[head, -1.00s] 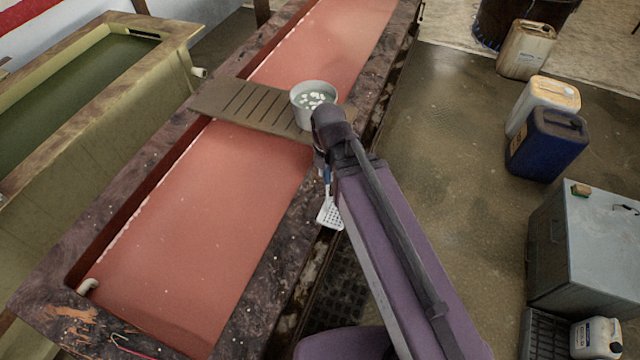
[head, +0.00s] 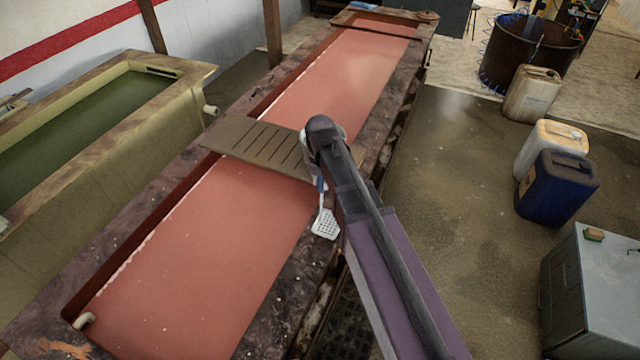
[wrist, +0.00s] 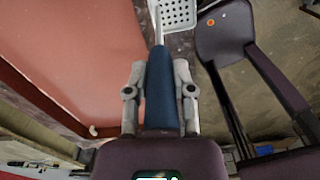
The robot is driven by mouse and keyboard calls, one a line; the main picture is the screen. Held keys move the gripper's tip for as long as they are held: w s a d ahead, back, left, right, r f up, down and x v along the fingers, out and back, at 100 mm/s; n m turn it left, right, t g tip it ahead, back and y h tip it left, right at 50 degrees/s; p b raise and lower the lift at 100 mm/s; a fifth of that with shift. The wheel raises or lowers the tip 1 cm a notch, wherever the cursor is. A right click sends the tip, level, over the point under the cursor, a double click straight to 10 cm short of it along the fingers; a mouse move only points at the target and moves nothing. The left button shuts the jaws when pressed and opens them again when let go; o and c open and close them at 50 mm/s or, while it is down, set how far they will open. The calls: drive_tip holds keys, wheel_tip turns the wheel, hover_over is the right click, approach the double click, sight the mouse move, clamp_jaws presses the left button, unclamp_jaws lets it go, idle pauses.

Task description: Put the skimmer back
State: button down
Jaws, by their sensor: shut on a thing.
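The skimmer has a white perforated head (head: 325,224) and a blue handle. In the head view its head hangs over the right rim of the long red tank (head: 220,260). In the wrist view my gripper (wrist: 160,78) is shut on the blue handle (wrist: 161,95), one finger on each side. The perforated head (wrist: 178,14) points away from the gripper, at the top of that view. In the head view my arm hides most of the gripper. No rack or hook for the skimmer can be made out clearly.
A green tank (head: 85,110) stands left. Blue (head: 557,187), white (head: 550,145) and beige (head: 531,93) canisters and a grey cabinet (head: 590,285) stand right, with open floor between.

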drive_tip(key=shift+w+a, duration=0.35)
drive_tip(key=shift+w, duration=0.55)
drive_tip(key=shift+w+a+f+b, duration=0.1)
drive_tip(key=shift+w+f+b, duration=0.1)
drive_tip(key=shift+f+b, duration=0.45)
drive_tip(key=shift+w+a+f+b, duration=0.1)
drive_tip(key=shift+w+f+b, duration=0.15)
drive_tip(key=shift+f+b, duration=0.4)
drive_tip(key=shift+w+a+f+b, duration=0.1)
drive_tip(key=shift+w+f+b, duration=0.1)
drive_tip(key=shift+f+b, duration=0.45)
drive_tip(key=shift+d, duration=0.1)
drive_tip(key=shift+f, duration=0.1)
drive_tip(key=shift+c, duration=2.4)
unclamp_jaws()
